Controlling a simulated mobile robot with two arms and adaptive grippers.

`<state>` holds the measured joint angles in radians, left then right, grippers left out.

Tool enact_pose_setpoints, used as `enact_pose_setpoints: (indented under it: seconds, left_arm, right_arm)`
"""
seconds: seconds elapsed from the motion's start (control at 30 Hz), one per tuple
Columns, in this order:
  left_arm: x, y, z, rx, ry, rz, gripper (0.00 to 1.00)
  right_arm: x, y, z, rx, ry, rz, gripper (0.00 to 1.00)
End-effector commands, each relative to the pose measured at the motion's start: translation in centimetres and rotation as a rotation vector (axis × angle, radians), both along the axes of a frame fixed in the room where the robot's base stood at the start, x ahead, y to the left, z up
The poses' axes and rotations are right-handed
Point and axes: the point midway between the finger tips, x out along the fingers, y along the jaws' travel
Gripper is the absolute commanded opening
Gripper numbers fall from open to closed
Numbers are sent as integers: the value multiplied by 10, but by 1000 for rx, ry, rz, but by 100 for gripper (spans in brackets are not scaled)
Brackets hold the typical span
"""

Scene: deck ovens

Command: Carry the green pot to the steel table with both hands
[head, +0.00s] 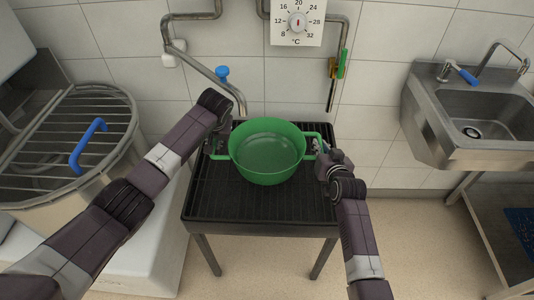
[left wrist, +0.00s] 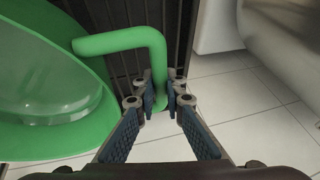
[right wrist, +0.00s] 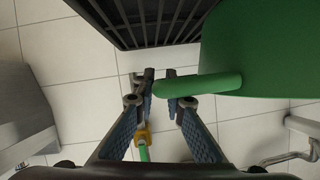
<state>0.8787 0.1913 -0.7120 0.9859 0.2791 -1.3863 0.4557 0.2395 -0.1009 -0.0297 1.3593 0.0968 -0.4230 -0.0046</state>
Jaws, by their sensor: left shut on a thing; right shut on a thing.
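The green pot (head: 267,152) is upright and empty over a black slatted stand, with a loop handle on each side. My left gripper (head: 214,150) is at its left handle; in the left wrist view the fingers (left wrist: 160,104) are shut around the handle (left wrist: 125,42). My right gripper (head: 322,158) is at its right handle; in the right wrist view the fingers (right wrist: 166,88) are shut on the handle (right wrist: 205,85). I cannot tell whether the pot touches the stand. No steel table is clearly identifiable; a steel surface (head: 490,235) shows partly below the sink.
The black slatted stand (head: 260,215) is under the pot. A steel kettle (head: 75,180) with a barred lid and blue handle is at left. A sink (head: 475,125) is at right. Wall pipes and a tap (head: 222,75) are behind. Floor (head: 410,250) is clear at right front.

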Motion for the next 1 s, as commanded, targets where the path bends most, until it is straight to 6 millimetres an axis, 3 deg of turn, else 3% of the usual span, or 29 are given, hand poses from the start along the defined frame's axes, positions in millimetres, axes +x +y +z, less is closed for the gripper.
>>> enact_pose_setpoints:
  seconds: [0.47,1.0]
  left_arm:
    - [2,0,7,0,-6,0,0]
    - [3,0,46,-1,-8,0,0]
  right_arm:
    - [0,0,5,-1,0,0,0]
    - [0,0,44,-1,-3,0,0]
